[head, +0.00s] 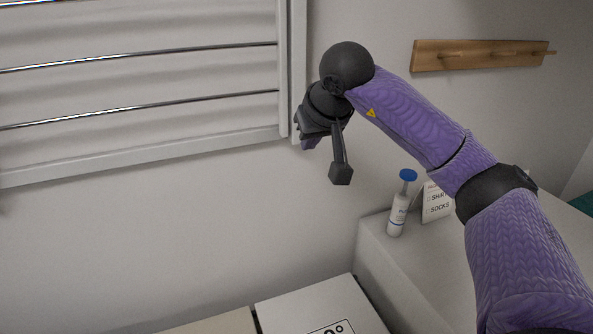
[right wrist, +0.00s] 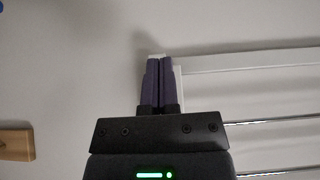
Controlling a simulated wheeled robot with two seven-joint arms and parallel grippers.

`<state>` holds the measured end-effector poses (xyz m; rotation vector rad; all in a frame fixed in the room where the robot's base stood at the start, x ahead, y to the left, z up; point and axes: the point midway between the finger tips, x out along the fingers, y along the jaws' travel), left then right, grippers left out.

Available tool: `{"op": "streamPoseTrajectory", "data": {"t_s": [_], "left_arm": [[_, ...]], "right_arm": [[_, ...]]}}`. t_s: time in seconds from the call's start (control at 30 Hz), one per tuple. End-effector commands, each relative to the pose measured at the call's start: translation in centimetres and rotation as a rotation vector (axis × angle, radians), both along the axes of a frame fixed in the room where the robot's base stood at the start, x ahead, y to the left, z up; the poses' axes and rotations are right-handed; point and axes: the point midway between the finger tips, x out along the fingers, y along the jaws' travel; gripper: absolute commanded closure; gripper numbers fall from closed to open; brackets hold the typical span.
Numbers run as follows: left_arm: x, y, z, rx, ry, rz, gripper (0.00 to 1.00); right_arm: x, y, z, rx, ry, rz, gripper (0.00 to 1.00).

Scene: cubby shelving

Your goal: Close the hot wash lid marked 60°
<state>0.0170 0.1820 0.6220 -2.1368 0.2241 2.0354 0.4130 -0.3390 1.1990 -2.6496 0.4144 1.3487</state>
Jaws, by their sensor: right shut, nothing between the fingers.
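A white panel (head: 305,305) with a black-framed label shows at the bottom edge of the head view. Only "0°" of the label is readable; the first digit is cut off, so I cannot confirm 60°. The panel's near part is out of frame, and I cannot tell how far open it stands. My right gripper (head: 311,143) is well above and behind the panel, close to the wall and the rack, touching no lid. In the right wrist view its purple fingers (right wrist: 159,80) are together and empty. My left gripper is not in view.
A white wall rack with metal bars (head: 140,107) is at upper left, its corner beside my right gripper. A wooden peg rail (head: 480,55) hangs at upper right. A blue-capped bottle (head: 397,215) and a small sign (head: 437,205) stand on a pale surface. A beige panel (head: 215,324) lies left.

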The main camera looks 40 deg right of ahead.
Motion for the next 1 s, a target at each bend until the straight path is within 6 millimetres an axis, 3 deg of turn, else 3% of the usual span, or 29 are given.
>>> {"op": "streamPoseTrajectory", "data": {"t_s": [0.5,0.7,1.0], "left_arm": [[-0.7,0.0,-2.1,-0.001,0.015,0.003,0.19],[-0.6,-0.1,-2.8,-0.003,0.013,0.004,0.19],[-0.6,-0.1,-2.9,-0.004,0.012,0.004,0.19]], "right_arm": [[5.6,-1.7,-8.5,0.003,0.004,0.000,1.00],[2.6,-0.9,-9.0,-0.001,0.001,0.002,1.00],[1.8,-0.5,-9.0,0.002,0.000,0.001,1.00]]}}
